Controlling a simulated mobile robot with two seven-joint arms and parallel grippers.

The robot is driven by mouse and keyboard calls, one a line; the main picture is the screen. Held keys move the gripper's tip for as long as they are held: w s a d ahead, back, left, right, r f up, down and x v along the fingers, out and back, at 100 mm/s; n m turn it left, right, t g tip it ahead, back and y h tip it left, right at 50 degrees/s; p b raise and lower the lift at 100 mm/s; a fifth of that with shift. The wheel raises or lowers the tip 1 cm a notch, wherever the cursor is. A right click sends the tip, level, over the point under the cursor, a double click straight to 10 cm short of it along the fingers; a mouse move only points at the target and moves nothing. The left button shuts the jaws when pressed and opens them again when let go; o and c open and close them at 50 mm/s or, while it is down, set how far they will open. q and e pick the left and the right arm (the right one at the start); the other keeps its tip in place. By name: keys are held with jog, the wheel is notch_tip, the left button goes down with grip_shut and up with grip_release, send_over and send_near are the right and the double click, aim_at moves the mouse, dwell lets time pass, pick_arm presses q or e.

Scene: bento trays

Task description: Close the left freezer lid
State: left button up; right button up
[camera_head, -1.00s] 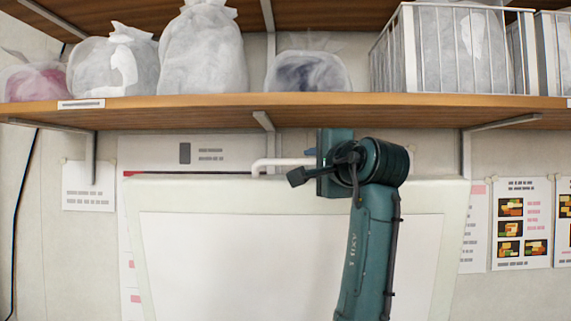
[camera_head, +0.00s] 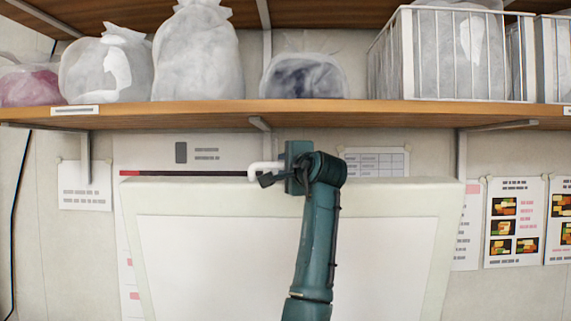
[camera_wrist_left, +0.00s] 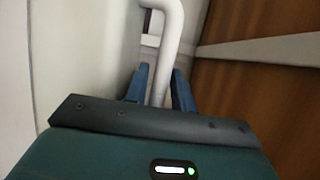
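The freezer lid (camera_head: 165,197) is a pale panel with a white face, standing raised and filling the lower middle of the head view. A white bent handle (camera_head: 262,168) shows at its top edge; it also shows in the left wrist view (camera_wrist_left: 170,30). My left gripper (camera_head: 284,178) is at the handle, near the lid's top edge. In the left wrist view its two blue fingers (camera_wrist_left: 160,80) lie on either side of the handle bar, very close to it. I cannot tell whether they press on it. My right gripper is not in view.
A wooden shelf (camera_head: 380,112) runs across just above the lid and gripper. It holds several bags (camera_head: 197,60) and a white wire basket (camera_head: 450,65). Papers hang on the wall (camera_head: 515,215) to the right. Shelf brackets (camera_head: 462,155) come down beside the lid.

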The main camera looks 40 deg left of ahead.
pick_arm(q)
jog(key=shift+c, duration=0.2)
grip_shut()
dwell(0.3)
